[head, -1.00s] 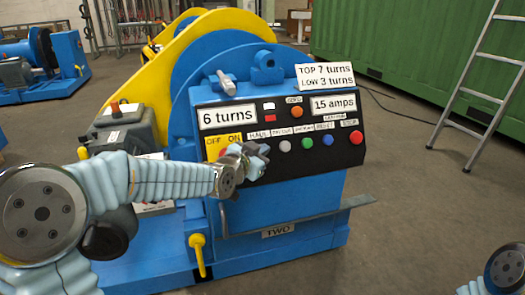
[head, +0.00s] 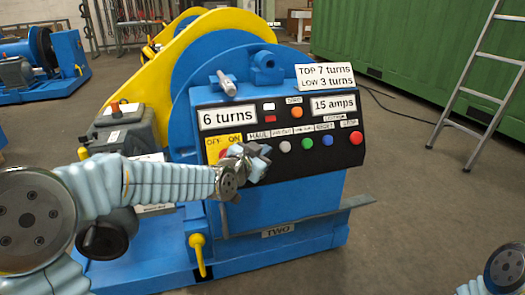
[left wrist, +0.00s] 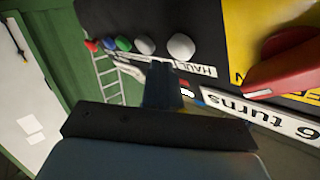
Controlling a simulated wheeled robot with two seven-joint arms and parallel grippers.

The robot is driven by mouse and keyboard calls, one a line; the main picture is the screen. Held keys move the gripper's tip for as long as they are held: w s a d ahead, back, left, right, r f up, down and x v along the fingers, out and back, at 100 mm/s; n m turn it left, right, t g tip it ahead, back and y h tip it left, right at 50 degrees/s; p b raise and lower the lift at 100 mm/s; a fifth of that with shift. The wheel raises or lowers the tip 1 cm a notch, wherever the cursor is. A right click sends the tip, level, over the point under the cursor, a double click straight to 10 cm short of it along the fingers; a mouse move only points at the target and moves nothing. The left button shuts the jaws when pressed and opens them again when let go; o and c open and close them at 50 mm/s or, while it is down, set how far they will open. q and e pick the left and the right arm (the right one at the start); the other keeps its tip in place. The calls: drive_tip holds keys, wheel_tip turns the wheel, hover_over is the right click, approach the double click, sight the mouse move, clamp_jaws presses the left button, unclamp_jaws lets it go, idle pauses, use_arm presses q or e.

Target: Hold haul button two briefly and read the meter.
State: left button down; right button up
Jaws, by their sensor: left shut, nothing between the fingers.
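The blue machine (head: 290,212) carries a plate marked TWO (head: 278,230). Its black control panel (head: 322,165) has a sign reading 15 amps (head: 333,105) and another reading 6 turns (head: 228,116). My left gripper (head: 262,160) is shut and empty, in front of the panel below the HAUL label (head: 259,135). It hides the haul button in the head view. In the left wrist view the round pale haul button (left wrist: 181,47) stands just past the shut fingertips (left wrist: 161,70); I cannot tell whether they touch it. My right gripper is out of view.
Grey (head: 284,147), green (head: 307,143), blue (head: 327,140) and red (head: 355,138) buttons lie right of the gripper. A red switch (left wrist: 285,70) on yellow is close by. A ledge (head: 345,208) juts out below. A ladder (head: 492,85) leans at right.

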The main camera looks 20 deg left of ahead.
use_arm(q)
drive_tip(key=s+d+r+p, duration=0.1)
drive_tip(key=s, duration=0.1)
drive_tip(key=s+d+r+p, duration=0.1)
drive_tip(key=p, duration=0.1)
drive_tip(key=shift+s+d+r, duration=0.1)
drive_tip(key=shift+s+d, duration=0.2)
drive_tip(key=shift+s, duration=0.05)
idle(0.3)
